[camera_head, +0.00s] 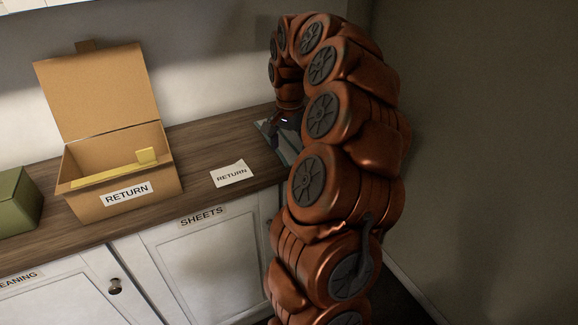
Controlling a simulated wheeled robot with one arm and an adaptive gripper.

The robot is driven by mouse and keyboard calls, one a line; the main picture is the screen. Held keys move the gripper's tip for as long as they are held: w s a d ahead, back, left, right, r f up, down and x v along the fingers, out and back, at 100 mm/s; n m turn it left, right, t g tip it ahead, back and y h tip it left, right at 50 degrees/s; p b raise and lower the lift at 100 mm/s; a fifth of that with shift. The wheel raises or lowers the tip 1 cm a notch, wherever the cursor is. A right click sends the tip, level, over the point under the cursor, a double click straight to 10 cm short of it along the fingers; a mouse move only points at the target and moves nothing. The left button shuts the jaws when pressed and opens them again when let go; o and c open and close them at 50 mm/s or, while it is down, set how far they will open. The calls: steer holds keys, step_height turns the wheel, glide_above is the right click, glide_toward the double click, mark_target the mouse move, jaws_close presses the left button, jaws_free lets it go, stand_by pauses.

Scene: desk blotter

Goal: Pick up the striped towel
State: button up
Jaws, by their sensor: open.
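No stripes can be clearly made out on anything in view. A flat grey-teal thing (292,153) lies at the right end of the wooden counter, partly hidden by my gripper and arm; I cannot tell whether it is the striped towel. My gripper (284,129) is small and dark at the end of my copper arm, pointing down over this thing. It is open. Its fingertips are hard to make out, and I cannot tell whether they touch the thing.
An open cardboard box (88,208) labelled RETURN stands on the counter (205,140), with a yellow piece (110,174) inside. A RETURN card (232,174) lies between box and gripper. A green box (17,203) is at far left. White cabinets (205,262) are below.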

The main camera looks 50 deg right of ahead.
mark_target(289, 164)
steer(key=shift+f+b, duration=0.65)
steer(key=shift+f, duration=0.55)
steer(key=shift+f+b, duration=0.35)
steer(key=shift+f, duration=0.15)
steer(key=shift+c, duration=0.5)
steer(key=c, duration=0.6)
steer(key=shift+o, duration=0.2)
steer(key=shift+a, duration=0.1)
